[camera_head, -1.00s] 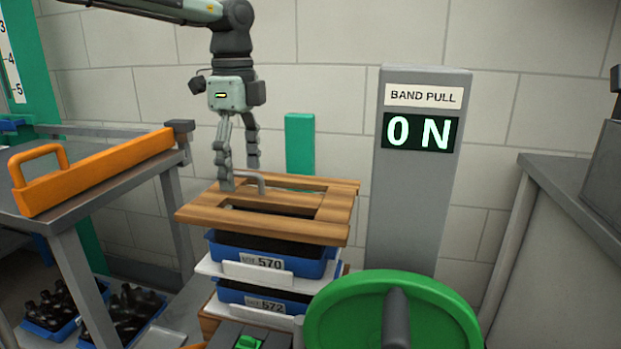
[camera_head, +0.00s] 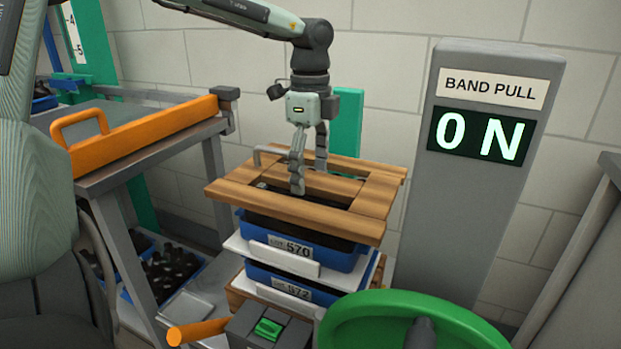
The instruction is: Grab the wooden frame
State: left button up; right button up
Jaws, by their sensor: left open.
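The wooden frame (camera_head: 370,205) lies flat on top of a stack of blue trays, with a grey metal handle (camera_head: 268,150) at its back left. My left gripper (camera_head: 308,182) hangs down over the frame with its fingers apart. The near fingertip reaches into the frame's opening; the other finger is behind it, close to the back bar. I cannot tell whether either finger touches the wood. My right gripper is not in view.
Blue trays (camera_head: 340,258) marked 570 and 572 are stacked under the frame. A grey post with the BAND PULL sign (camera_head: 489,89) reading "0 N" stands right. A green wheel (camera_head: 350,325) is in front. A bench with an orange handled bar (camera_head: 150,138) stands left.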

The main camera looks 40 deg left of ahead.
pick_arm(q)
jog(key=shift+f, duration=0.1)
jog(key=shift+c, duration=0.3)
jog(key=c, duration=1.6)
